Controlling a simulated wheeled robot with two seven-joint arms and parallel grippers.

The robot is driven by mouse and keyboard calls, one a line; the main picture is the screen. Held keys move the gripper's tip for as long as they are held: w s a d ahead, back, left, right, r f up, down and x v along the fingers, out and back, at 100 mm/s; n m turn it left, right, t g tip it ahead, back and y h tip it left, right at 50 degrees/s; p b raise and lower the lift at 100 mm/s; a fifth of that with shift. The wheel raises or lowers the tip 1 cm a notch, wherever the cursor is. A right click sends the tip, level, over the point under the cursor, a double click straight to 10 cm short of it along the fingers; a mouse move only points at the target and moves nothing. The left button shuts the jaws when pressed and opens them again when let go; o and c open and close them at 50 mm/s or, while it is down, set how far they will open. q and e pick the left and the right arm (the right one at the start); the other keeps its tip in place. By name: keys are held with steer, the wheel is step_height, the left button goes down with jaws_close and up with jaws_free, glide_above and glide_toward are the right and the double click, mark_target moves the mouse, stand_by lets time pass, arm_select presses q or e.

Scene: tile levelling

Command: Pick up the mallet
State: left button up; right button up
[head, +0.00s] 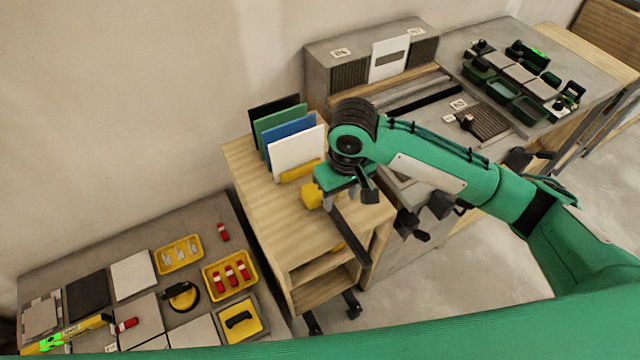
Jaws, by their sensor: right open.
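A yellow block-like head, which looks like the mallet (311,196), lies on top of the small wooden cabinet (245,165). Its right part is hidden by my right gripper, and I cannot clearly make out its handle. My right gripper (346,197) reaches in from the right and is over the cabinet top, just right of the yellow head. It is open, with its jaws partly hidden by the wrist. I cannot tell whether a finger touches the mallet. My left gripper is not in view.
Upright coloured panels in a rack (298,150) stand right behind the mallet. A low grey table (207,215) at left carries tiles, yellow trays and red-handled tools. A grey bench (470,50) at right holds green bins and a tile stack. Bare floor lies in front.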

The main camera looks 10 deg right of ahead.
mark_target(339, 219)
steer(key=shift+h, duration=0.3)
steer(key=f, duration=0.5)
steer(key=w+d+f+p, duration=0.1)
steer(key=f, duration=0.1)
steer(key=shift+f, duration=0.35)
steer(key=f, duration=0.2)
steer(key=f+p, duration=0.1)
steer(key=f, duration=0.1)
steer(key=shift+w+a+p, duration=0.2)
steer(key=shift+p, duration=0.1)
steer(key=shift+f, duration=0.6)
jaws_close()
